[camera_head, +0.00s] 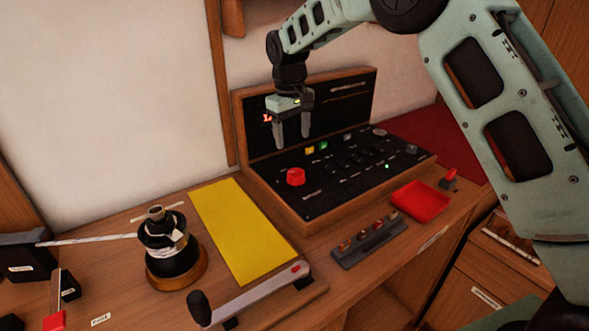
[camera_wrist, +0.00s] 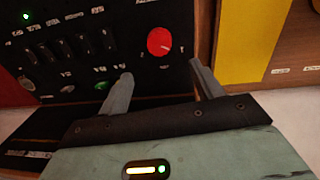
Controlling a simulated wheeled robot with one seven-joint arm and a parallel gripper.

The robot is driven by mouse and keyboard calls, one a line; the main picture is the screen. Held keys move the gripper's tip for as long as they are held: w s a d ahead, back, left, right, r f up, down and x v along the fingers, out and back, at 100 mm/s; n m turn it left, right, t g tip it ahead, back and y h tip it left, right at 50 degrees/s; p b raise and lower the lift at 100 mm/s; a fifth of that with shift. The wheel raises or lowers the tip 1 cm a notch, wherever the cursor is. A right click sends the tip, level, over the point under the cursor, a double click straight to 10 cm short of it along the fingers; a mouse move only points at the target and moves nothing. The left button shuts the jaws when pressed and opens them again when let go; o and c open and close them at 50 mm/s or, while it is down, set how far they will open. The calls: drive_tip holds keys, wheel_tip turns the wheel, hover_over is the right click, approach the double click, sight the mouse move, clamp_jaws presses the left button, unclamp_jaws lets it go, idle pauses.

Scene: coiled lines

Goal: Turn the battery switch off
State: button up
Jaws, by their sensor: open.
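A round red knob (camera_head: 296,177) sits at the left end of the black sloped control panel (camera_head: 325,205); I take it for the battery switch, though its lettering is too small to read. In the wrist view the red knob (camera_wrist: 159,41) has small pale marks around it and lies just beyond the fingertips, roughly between them. My gripper (camera_head: 292,141) is open and empty above the back part of the panel. It points down, apart from the knob. The two fingers also show spread in the wrist view (camera_wrist: 161,72).
Black rocker switches (camera_head: 350,158) and green and yellow buttons (camera_head: 322,146) are right of the knob. A dark upright back panel (camera_head: 262,140) stands close behind my gripper. A yellow mat (camera_head: 235,225), a winch (camera_head: 170,255), a crank handle (camera_head: 255,292) and a red tray (camera_head: 420,202) surround the panel.

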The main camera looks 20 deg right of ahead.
sight(295, 172)
drive_tip(key=f, duration=0.4)
drive_tip(key=f+p, duration=0.1)
drive_tip(key=f, duration=0.2)
drive_tip(key=f+p, duration=0.1)
drive_tip(key=f, duration=0.3)
drive_tip(key=shift+w+d+f, duration=0.1)
drive_tip(key=shift+d+f, duration=0.2)
drive_tip(key=shift+d, duration=0.1)
drive_tip(key=c, duration=1)
